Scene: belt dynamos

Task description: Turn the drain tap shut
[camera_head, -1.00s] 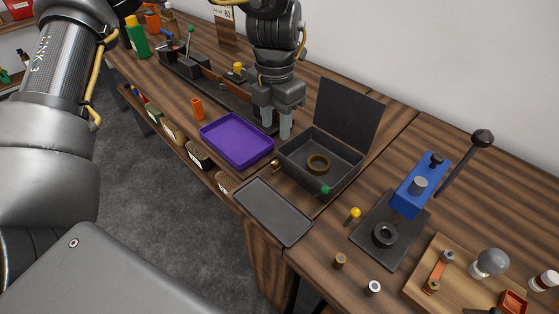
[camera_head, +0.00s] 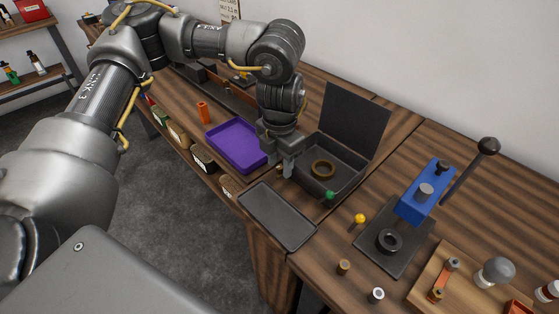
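The black open box (camera_head: 343,181) stands on the bench with its lid raised and a brass ring (camera_head: 323,169) inside. A small brass fitting (camera_head: 279,168) shows at its left side, mostly hidden by my gripper; it may be the drain tap, but I cannot make out its handle position. A green knob (camera_head: 329,195) is at the box's front corner. My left gripper (camera_head: 277,165) points down at the box's left side, fingers apart around or just above the brass fitting; contact cannot be told. My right gripper is out of view.
A purple tray (camera_head: 235,143) lies left of the gripper and a grey tray (camera_head: 277,216) in front. A yellow knob (camera_head: 360,218) and a blue press (camera_head: 424,193) with a long lever (camera_head: 470,170) stand to the right. An orange cylinder (camera_head: 203,112) stands behind left.

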